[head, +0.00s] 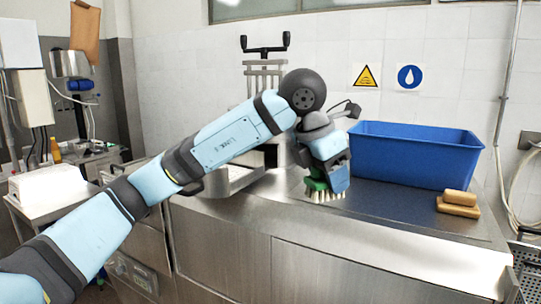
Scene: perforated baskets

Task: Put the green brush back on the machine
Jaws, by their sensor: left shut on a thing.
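The green brush (316,185) with pale bristles is under my left gripper (328,176), at the middle of the steel counter in the head view. My left gripper is shut on the brush, and its fingers hide much of the brush's body. The bristles point down, close to the counter top; I cannot tell whether they touch it. The steel machine (176,230) fills the middle of the view, with a dark mat-like area on its right part. My right gripper is not in view.
A blue bin (415,158) stands just right of the gripper. Two tan blocks (458,204) are stacked on the right of the counter. A metal rack with a dark handle (265,48) rises behind my arm. The counter front right is clear.

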